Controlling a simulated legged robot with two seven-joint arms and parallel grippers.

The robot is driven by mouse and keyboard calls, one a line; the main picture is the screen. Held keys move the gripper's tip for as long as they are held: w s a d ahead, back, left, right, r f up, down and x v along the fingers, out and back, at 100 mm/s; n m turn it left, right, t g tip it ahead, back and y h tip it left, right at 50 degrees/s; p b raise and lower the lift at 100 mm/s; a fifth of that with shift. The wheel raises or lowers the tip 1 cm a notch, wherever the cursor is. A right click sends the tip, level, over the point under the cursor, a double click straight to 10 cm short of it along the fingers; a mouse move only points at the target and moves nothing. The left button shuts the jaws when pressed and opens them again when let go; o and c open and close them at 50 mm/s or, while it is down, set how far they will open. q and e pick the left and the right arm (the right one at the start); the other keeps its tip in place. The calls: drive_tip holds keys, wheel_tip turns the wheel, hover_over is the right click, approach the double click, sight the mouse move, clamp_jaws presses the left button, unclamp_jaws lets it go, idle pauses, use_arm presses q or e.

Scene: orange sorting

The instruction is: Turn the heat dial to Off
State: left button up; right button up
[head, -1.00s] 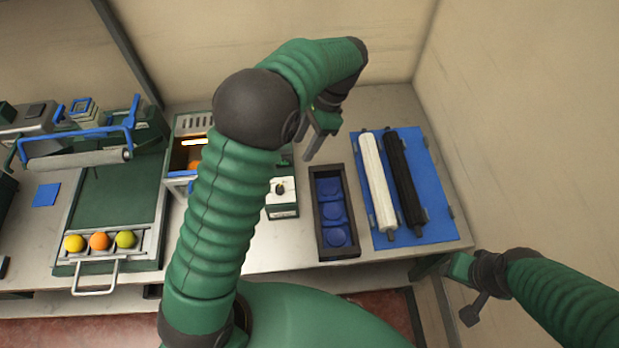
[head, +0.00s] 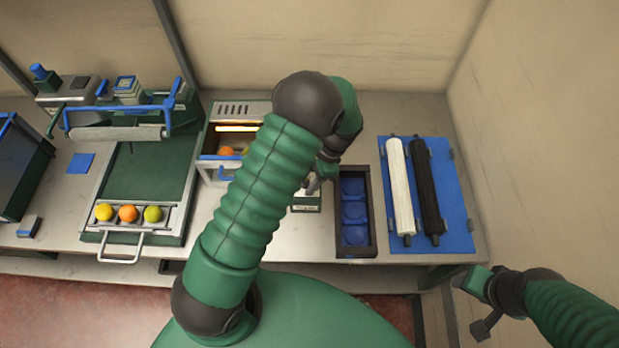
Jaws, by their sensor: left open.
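The small box with a white top and green front (head: 306,203) stands on the bench, mostly covered by my left arm. Its small dark dial, seen on the white top earlier, is now hidden behind my left gripper. My left gripper (head: 315,184) is open and points down over this box. Whether its fingers touch the dial cannot be told. A heater cabinet (head: 237,111) with a glowing bar and oranges inside stands to the left of the box.
A dark tray with blue cups (head: 370,213) stands just right of the box. Beyond it a blue board (head: 460,215) carries a white and a black roller. At left, a green press (head: 150,172) holds three fruits in a front tray. A wall closes the right side.

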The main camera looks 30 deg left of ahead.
use_arm(q)
drive_tip(key=shift+w+a+f, duration=0.1)
drive_tip(key=shift+a+f, duration=0.05)
drive_tip(key=shift+a, duration=0.3)
drive_tip(key=shift+c, duration=0.8)
drive_tip(key=shift+a, duration=0.1)
drive_tip(key=shift+c, duration=2.4)
drive_tip(key=shift+d, duration=0.4)
clamp_jaws()
drive_tip(key=shift+w, duration=0.1)
use_arm(e)
drive_tip(key=shift+w+a, duration=0.1)
drive_tip(key=shift+a, duration=0.25)
use_arm(q)
drive_tip(key=shift+a, duration=0.15)
use_arm(e)
drive_tip(key=shift+a, duration=0.15)
